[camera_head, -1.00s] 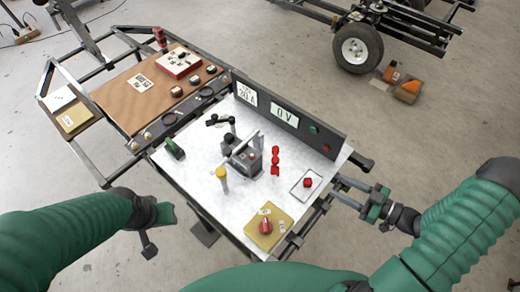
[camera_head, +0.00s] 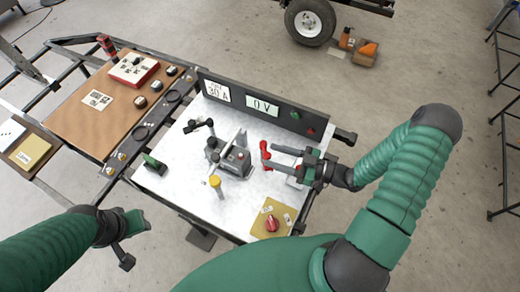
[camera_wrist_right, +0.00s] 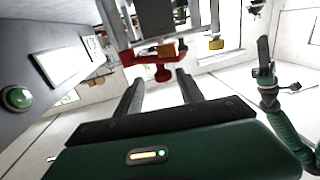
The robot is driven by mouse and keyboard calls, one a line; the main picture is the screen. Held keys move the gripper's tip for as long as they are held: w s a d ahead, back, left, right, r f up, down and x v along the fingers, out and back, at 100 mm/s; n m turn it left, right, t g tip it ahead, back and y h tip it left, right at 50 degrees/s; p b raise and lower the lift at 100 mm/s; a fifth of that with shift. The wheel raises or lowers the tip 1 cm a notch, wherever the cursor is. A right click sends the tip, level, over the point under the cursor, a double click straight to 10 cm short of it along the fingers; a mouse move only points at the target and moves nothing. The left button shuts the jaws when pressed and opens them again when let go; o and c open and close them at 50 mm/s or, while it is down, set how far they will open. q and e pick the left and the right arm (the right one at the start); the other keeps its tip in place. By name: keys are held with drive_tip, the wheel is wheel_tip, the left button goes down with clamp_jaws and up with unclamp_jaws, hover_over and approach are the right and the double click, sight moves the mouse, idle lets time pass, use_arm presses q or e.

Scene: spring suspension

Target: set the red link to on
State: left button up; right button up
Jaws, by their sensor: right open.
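The red link (camera_head: 265,151) stands upright on the white panel (camera_head: 190,178), to the right of a grey block with metal posts (camera_head: 236,161). My right gripper (camera_head: 270,157) is open and reaches in from the right, its fingertips close to the link. In the right wrist view the red link (camera_wrist_right: 161,66) shows just ahead of and between the two open fingers (camera_wrist_right: 159,80); I cannot tell if they touch it. My left gripper (camera_head: 130,235) is low at the left, off the panel's front-left edge; its jaws are not clear.
A back board holds a "30 A" plate (camera_head: 216,91), a "0 V" display (camera_head: 263,105), a green button (camera_head: 295,115) and a red button (camera_head: 311,132). A yellow plate with a red knob (camera_head: 272,223) sits at the front. A yellow-capped post (camera_head: 215,182) and a green piece (camera_head: 151,162) stand left.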

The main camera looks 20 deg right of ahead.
drive_tip(key=x, duration=0.5)
drive_tip(key=shift+w+a, duration=0.15)
drive_tip(key=shift+c, duration=1)
drive_tip(key=shift+a+r, duration=0.2)
drive_tip(key=shift+a, duration=0.35)
drive_tip(key=c, duration=0.7)
use_arm(q)
drive_tip(key=shift+a, duration=0.65)
use_arm(e)
clamp_jaws()
use_arm(q)
drive_tip(key=shift+d, duration=0.15)
use_arm(e)
drive_tip(key=shift+d, duration=0.25)
use_arm(q)
drive_tip(key=shift+s, duration=0.1)
use_arm(e)
drive_tip(key=shift+w+r, duration=0.1)
